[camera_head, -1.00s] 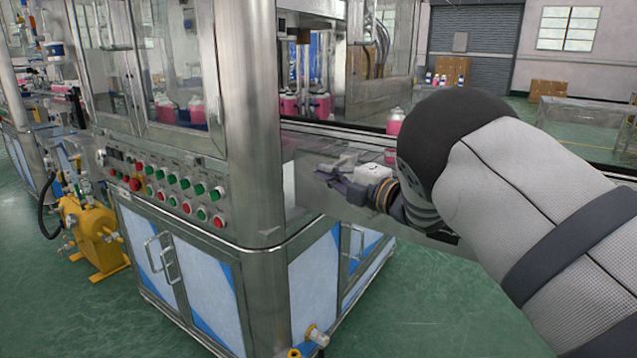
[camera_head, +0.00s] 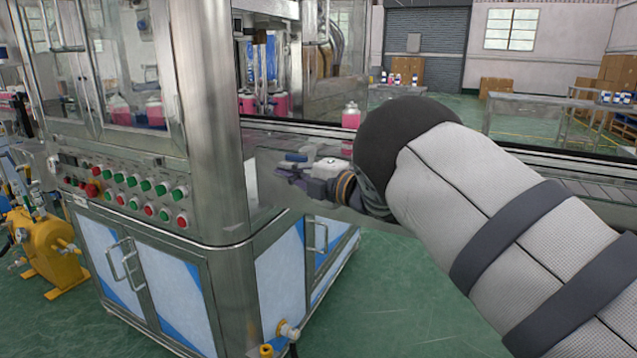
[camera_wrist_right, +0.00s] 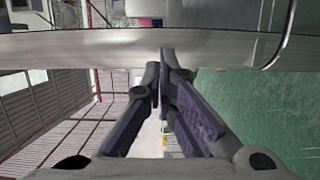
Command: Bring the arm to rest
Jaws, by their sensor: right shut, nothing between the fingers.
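My right arm comes in from the right in the head view, bent at a dark elbow. Its gripper (camera_head: 291,166) is in front of the side of the crimping machine (camera_head: 215,130), near the conveyor rail. In the right wrist view the two fingers (camera_wrist_right: 164,62) come together at their tips, shut with nothing between them. A steel rail or panel edge (camera_wrist_right: 240,48) runs across the picture close beyond the tips; I cannot tell whether they touch it. My left gripper is not in view.
A pink bottle (camera_head: 351,115) stands on the conveyor behind my arm. The machine's button panel (camera_head: 125,190) is to the left, above cabinet doors with handles. A yellow tank (camera_head: 45,245) stands far left. Green floor (camera_head: 400,300) is clear at the lower right. Steel tables (camera_head: 540,105) stand behind.

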